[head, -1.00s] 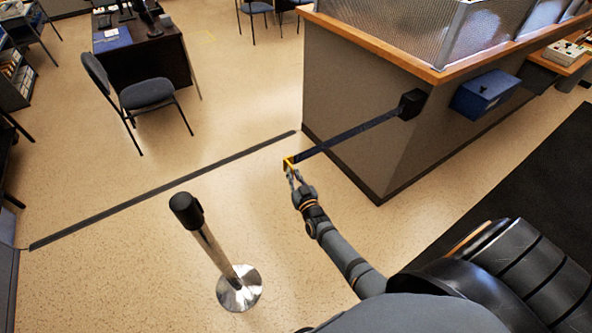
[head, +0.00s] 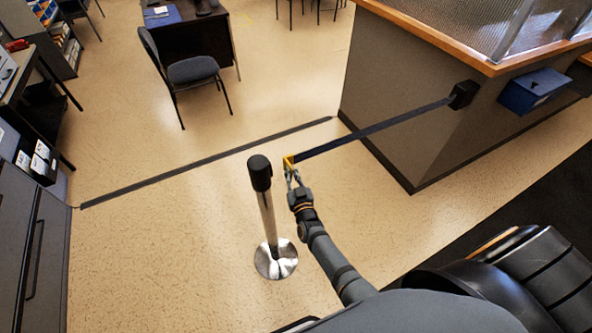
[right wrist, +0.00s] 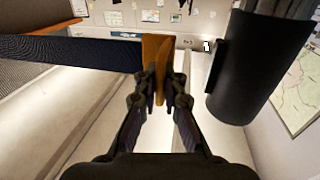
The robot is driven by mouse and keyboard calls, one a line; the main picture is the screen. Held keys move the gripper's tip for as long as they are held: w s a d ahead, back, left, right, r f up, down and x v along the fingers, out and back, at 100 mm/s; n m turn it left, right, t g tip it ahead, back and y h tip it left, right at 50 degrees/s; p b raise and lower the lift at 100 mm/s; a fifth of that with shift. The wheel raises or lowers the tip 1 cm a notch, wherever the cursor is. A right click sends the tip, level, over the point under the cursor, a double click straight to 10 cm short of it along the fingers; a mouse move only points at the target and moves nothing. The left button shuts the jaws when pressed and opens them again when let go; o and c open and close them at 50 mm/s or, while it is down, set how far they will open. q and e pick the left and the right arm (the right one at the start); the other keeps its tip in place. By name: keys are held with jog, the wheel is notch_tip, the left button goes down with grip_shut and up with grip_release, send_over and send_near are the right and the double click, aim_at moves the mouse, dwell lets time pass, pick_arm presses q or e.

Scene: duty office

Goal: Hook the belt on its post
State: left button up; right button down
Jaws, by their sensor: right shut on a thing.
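The dark blue belt (head: 385,125) runs taut from a black wall cassette (head: 462,95) on the counter's side to my right gripper (head: 292,173). The gripper is shut on the belt's yellow end clip (head: 288,161). The post (head: 268,222) stands upright on a round chrome base, with a black head (head: 260,173). The clip is a little to the right of the head, with a gap between them. In the right wrist view the orange-yellow clip (right wrist: 157,55) is between the fingers, and the black post head (right wrist: 258,70) is close on the right, apart from it. My left gripper is out of view.
A grey-walled counter (head: 410,110) with a wooden top stands at right, with a blue box (head: 533,90) on its side. A dark strip (head: 200,165) crosses the floor. A chair (head: 190,75) and desk are behind. Grey cabinets (head: 30,250) stand at left.

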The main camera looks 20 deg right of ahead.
jog(key=shift+s+a+f, duration=0.25)
jog(key=shift+a+f, duration=0.05)
jog(key=shift+f, duration=0.1)
jog(key=c, duration=1.9)
grip_release()
jog(key=shift+o, duration=0.7)
jog(key=shift+r, duration=0.1)
jog(key=shift+d+r, duration=0.15)
jog(key=shift+r, duration=0.1)
